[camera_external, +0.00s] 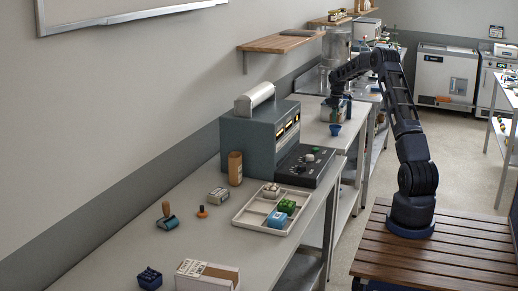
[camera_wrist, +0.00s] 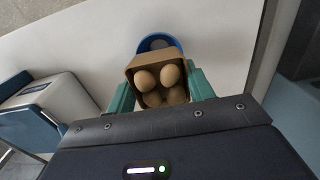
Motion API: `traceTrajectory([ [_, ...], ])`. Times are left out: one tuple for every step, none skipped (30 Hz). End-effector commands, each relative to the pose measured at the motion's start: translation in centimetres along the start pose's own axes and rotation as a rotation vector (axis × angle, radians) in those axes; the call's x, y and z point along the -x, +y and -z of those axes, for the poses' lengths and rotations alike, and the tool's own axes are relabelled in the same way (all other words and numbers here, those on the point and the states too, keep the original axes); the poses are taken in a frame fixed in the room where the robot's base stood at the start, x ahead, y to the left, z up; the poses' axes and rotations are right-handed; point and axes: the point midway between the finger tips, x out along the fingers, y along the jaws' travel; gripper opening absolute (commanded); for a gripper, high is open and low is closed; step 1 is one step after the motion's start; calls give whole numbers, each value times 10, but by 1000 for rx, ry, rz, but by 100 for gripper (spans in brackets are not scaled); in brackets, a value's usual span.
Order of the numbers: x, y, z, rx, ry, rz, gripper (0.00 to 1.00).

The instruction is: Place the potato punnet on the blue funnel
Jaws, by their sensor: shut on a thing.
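The potato punnet (camera_wrist: 135,68), a small brown square box with several round potatoes in it, is between the teal fingers of my gripper (camera_wrist: 160,88) in the wrist view. My gripper is shut on it. The blue funnel (camera_wrist: 146,43) shows as a blue round rim just beyond the punnet, partly hidden by it. Whether the two touch cannot be told. In the external view my gripper (camera_external: 333,108) is low over the far bench, and the small blue funnel (camera_external: 335,130) is just below and in front of it. The punnet is hard to make out there.
A white and blue box-like machine (camera_wrist: 45,105) stands left of my gripper in the wrist view. In the external view a grey control machine (camera_external: 262,135) and a divided tray (camera_external: 250,222) stand on the nearer bench. White bench surface around the funnel is clear.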

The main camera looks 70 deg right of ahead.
Motion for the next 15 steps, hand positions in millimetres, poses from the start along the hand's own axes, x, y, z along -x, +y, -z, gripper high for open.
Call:
traceTrajectory([
  [-10,0,0,0,-1,1,27],
  [-15,0,0,0,-1,1,27],
  [-20,0,0,0,-1,1,27],
  [-24,0,0,0,-1,1,27],
  [-26,0,0,1,0,0,27],
  [-28,0,0,1,0,-1,27],
  [-28,0,0,1,0,-1,27],
  [-29,0,0,1,0,-2,27],
  [-28,0,0,0,1,-2,27],
  [-28,1,0,0,1,-2,27],
  [-28,0,0,0,0,-2,27],
  [-28,0,0,0,0,-1,27],
  [-28,0,0,0,0,-1,27],
  [-29,0,0,0,0,-1,27],
  [-29,0,0,0,0,-1,27],
])
